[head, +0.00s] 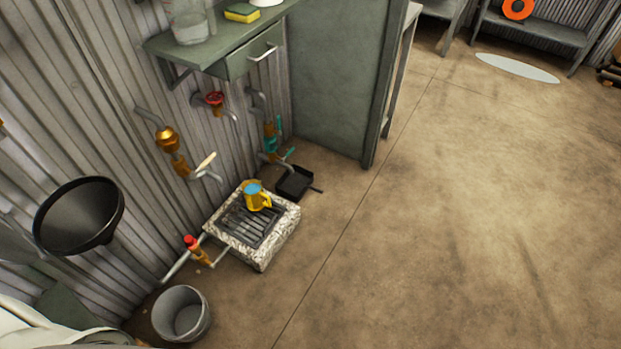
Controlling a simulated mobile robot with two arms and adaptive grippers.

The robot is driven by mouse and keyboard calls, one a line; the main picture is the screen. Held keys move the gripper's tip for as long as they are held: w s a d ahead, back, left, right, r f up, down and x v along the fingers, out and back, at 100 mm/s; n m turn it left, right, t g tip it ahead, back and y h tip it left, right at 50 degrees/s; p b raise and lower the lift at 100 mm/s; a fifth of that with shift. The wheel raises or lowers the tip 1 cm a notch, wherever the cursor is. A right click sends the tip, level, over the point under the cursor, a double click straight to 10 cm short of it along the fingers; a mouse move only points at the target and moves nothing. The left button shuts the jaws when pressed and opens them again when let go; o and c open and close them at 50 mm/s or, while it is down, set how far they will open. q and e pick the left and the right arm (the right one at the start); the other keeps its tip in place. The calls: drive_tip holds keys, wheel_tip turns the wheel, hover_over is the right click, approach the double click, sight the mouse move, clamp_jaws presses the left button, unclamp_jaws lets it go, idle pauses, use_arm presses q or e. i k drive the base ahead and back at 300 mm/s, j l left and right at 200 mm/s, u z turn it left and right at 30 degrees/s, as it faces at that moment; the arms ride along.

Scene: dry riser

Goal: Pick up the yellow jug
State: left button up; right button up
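The yellow jug (257,197) stands on the dark grate of a speckled stone block on the floor, near the back edge of the grate. Its inside looks blue from above, and its handle points to the lower right. Neither of my grippers can be made out in the head view, and nothing touches the jug.
The stone block (265,255) sits by a corrugated wall with pipes and a brass valve (168,140). A black pan (295,183) lies behind it, and a grey bucket (181,314) stands in front. A green shelf (215,48) overhangs. The floor to the right is clear.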

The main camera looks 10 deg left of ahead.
sight(252, 189)
drive_tip(key=i+l+z, duration=0.2)
drive_tip(key=i, duration=0.55)
drive_tip(key=i+l+z, duration=0.25)
drive_tip(key=i, duration=0.5)
drive_tip(key=i+u, duration=0.2)
drive_tip(key=u, duration=0.2)
drive_tip(key=i+l+u, duration=0.1)
drive_tip(key=i+u, duration=0.15)
drive_tip(key=u, duration=0.15)
drive_tip(key=i+l+u, duration=0.15)
drive_tip(key=u, duration=0.3)
drive_tip(key=i+l+u, duration=0.2)
drive_tip(key=u, duration=0.2)
